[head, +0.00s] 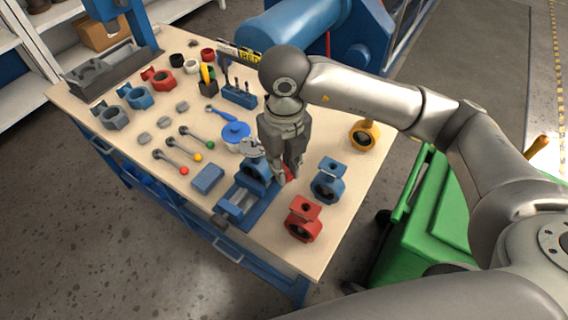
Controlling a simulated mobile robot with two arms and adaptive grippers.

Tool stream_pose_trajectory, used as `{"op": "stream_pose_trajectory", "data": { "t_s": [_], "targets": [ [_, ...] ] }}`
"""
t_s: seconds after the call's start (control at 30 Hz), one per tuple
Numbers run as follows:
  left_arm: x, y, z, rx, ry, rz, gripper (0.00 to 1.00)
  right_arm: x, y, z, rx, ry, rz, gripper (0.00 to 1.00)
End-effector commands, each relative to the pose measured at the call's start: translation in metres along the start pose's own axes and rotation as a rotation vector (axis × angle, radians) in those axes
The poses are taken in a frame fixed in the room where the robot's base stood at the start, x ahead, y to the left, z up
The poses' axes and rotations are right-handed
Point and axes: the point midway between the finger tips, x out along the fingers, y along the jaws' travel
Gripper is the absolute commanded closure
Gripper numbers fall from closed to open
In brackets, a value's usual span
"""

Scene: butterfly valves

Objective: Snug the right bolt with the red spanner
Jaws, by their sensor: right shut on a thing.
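My right gripper (288,175) points down over the bench, just right of the vise. It is shut on the red spanner (289,174), of which only a small red part shows at the fingertips. A blue valve body (257,171) with a grey disc-shaped top sits in the blue vise (236,206), to the left of the fingers. The right bolt cannot be made out; the gripper and arm cover that side of the valve. Whether the spanner touches the bolt cannot be told. My left gripper is not in view.
A blue valve body (328,181) and a red one (303,219) stand to the right of the vise. Levers with coloured knobs (184,171), a blue block (208,179) and a blue round lid (235,132) lie to the left. A green cart (433,220) stands beside the bench.

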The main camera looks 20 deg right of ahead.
Motion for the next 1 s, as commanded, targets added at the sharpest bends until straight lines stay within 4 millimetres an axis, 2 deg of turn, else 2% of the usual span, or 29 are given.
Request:
{"op": "stream_pose_trajectory", "data": {
  "t_s": [0.5,0.83,1.0],
  "targets": [
    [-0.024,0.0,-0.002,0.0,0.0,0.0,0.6,-0.043,0.0,0.0,0.001,-0.002,0.0,1.0],
    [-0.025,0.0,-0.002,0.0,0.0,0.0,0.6,-0.044,0.0,0.0,0.0,-0.001,0.0,1.0],
    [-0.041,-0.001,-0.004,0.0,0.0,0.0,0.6,-0.051,0.004,0.011,-0.025,0.006,0.005,1.0]
  ]
}}
